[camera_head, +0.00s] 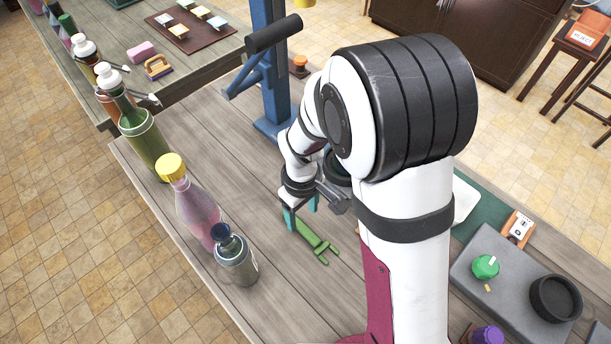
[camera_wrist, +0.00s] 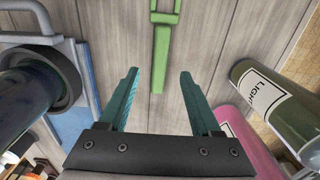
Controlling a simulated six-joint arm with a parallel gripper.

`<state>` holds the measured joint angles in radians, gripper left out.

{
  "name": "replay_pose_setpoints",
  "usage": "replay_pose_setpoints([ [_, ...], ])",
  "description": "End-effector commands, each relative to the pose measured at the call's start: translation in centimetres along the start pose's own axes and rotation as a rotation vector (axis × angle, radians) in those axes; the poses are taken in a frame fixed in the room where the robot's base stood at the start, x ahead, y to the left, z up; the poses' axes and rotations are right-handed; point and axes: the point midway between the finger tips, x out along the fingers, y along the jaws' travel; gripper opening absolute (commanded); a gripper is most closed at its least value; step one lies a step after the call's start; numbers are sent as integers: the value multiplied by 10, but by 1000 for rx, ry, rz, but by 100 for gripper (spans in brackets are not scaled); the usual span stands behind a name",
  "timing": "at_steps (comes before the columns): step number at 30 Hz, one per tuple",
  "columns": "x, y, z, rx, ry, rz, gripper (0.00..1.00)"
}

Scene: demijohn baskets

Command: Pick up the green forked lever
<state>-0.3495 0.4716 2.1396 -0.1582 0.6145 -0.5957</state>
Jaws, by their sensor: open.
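The green forked lever (camera_head: 314,238) lies flat on the grey wooden table, its forked end toward the front. It also shows in the wrist view (camera_wrist: 160,55), where its straight handle points toward my gripper and the fork runs out of the top of the picture. My gripper (camera_head: 301,214) has teal fingers and is at the handle end of the lever in the head view. In the wrist view my gripper (camera_wrist: 159,88) is open, with nothing between its fingers except the end of the handle seen beyond or below them. Whether the fingers touch the table cannot be told.
Several bottles line the left table edge, among them a pink bottle with a yellow cap (camera_head: 195,208) and a grey-green bottle (camera_head: 236,260). A blue stand (camera_head: 275,90) rises behind my gripper. A grey block (camera_head: 500,260) with knobs stands at right. Bare table surrounds the lever.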

Motion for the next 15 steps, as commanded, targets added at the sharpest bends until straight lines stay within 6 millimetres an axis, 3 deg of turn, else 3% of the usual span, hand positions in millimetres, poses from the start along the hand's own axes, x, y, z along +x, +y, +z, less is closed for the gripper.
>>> replay_pose_setpoints([
  [9, 53, 0, 7, 3, -3, -2, 65],
  [15, 59, 0, 6, 3, 1, 0, 65],
])
